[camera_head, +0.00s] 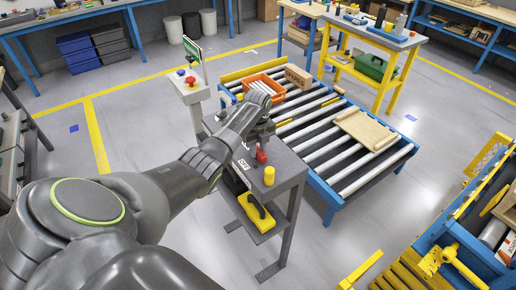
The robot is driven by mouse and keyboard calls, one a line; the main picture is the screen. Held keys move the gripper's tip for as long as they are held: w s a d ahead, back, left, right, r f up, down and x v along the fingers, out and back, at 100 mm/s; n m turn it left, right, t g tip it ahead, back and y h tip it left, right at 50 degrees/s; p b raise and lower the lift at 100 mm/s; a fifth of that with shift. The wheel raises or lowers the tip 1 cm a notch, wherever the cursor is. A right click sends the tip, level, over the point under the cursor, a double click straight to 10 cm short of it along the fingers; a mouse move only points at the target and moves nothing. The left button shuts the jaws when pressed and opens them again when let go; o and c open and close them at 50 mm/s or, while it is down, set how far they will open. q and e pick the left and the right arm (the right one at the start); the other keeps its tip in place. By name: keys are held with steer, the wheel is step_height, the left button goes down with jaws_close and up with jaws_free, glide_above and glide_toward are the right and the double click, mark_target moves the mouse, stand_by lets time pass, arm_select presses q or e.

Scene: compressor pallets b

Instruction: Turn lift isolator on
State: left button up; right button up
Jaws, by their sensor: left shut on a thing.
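A grey stand (285,167) in the middle of the view carries a small red handle (261,156), which looks like part of the lift isolator. A white label (244,164) with dark lettering, seemingly "OFF", lies left of the handle. My left arm reaches in from the lower left over the stand. My left gripper (263,144) points down and is shut at the top of the red handle. Its fingers and wrist hide part of the handle and the stand top behind it. I cannot tell the handle's exact angle. My right gripper is out of view.
A yellow cylinder (269,175) stands on the stand top close to the handle. A yellow case (255,212) sits on the lower shelf. A post with a red button (190,80) and green sign is behind. A roller conveyor (345,180) with an orange bin (266,88) lies to the right.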

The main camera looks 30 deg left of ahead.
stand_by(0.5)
arm_select(q)
steer(key=o, duration=1)
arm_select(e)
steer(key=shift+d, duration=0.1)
